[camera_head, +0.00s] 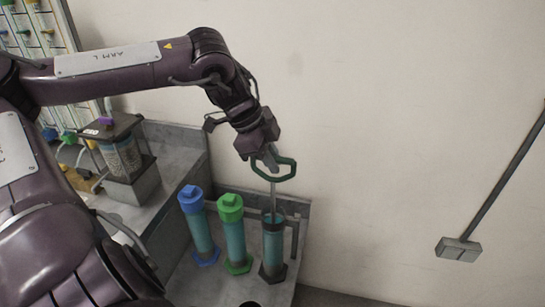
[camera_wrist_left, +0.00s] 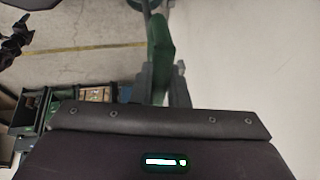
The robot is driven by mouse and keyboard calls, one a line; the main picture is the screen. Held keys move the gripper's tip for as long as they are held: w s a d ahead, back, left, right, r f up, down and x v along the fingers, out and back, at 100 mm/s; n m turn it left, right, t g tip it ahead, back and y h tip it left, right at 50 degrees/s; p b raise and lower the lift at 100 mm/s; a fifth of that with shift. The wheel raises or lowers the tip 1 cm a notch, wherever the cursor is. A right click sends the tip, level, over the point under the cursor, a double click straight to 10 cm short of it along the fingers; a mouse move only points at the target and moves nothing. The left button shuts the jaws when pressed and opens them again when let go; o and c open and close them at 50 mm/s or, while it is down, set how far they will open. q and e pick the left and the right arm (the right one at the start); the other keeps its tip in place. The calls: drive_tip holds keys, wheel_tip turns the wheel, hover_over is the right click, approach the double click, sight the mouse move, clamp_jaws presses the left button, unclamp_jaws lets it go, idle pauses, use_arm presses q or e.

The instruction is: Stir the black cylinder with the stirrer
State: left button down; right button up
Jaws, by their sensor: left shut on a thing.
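My left gripper (camera_head: 266,158) is shut on the green handle of the stirrer (camera_head: 288,170). The handle also shows between the fingers in the left wrist view (camera_wrist_left: 158,45). The stirrer's thin rod hangs down, and its lower end is inside the open top of the black cylinder (camera_head: 273,247). The black cylinder has a dark rim and base and a teal see-through body. It stands upright at the right end of a row. The rod's tip is hard to make out inside. My right gripper cannot be made out in either view.
A green-capped cylinder (camera_head: 234,235) and a blue-capped cylinder (camera_head: 199,228) stand just left of the black one on the grey bench (camera_head: 178,283). A caged container (camera_head: 122,158) stands further left. A plain wall rises behind, with a grey bar (camera_head: 500,180) at right.

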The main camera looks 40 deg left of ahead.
sight(269, 178)
use_arm(q)
drive_tip(key=shift+f+b, duration=2.2)
drive_tip(key=shift+f, duration=1.55)
drive_tip(key=shift+r, duration=0.15)
wheel_tip(269, 178, up, 7)
drive_tip(key=p, duration=0.7)
drive_tip(key=shift+r, duration=0.15)
wheel_tip(269, 178, up, 6)
drive_tip(key=p, duration=0.6)
drive_tip(key=shift+f, duration=0.3)
